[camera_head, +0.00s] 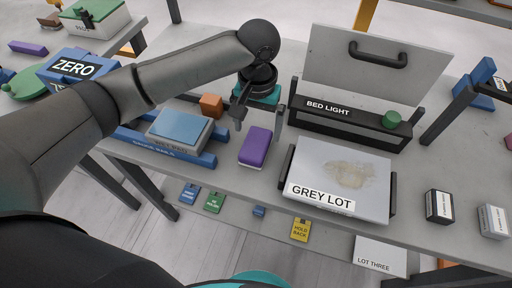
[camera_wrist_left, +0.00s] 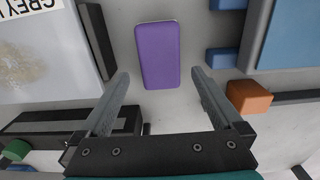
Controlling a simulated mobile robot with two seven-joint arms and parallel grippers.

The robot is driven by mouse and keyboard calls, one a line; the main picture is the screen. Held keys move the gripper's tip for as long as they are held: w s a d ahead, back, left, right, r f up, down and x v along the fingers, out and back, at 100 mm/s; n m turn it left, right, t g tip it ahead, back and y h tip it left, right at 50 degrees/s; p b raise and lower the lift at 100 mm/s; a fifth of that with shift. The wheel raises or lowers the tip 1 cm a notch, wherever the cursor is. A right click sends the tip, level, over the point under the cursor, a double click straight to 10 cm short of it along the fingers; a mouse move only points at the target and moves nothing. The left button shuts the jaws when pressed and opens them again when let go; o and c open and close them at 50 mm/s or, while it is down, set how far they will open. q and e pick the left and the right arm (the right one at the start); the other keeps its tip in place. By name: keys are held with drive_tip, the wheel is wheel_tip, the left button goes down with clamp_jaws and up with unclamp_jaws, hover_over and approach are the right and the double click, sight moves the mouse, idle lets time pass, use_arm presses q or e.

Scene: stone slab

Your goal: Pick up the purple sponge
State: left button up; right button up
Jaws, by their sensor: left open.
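My left gripper (camera_head: 260,115) is open and empty, pointing down just behind the sponge. In the left wrist view the sponge (camera_wrist_left: 157,55) lies ahead of the fingertips (camera_wrist_left: 160,76), roughly centred between the two fingers, and they do not grip it. My right gripper is in neither view.
An orange cube (camera_head: 211,105) sits left of the gripper. The grey stone (camera_head: 345,178) is close on the right, with the BED LIGHT panel (camera_head: 350,125) behind it. The blue block (camera_head: 180,129) is close on the left. Another purple block (camera_head: 28,47) lies far left.

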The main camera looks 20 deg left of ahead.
sight(257, 141)
use_arm(q)
drive_tip(key=shift+f, duration=0.3)
drive_tip(key=f, duration=0.1)
drive_tip(key=f+b, duration=0.1)
drive_tip(key=f, duration=0.3)
drive_tip(key=shift+s+b, duration=0.25)
drive_tip(key=shift+b, duration=0.1)
drive_tip(key=shift+c, duration=0.2)
drive_tip(key=shift+r, duration=0.1)
drive_tip(key=c, duration=1.2)
wheel_tip(257, 141, up, 20)
drive_tip(key=p, duration=0.5)
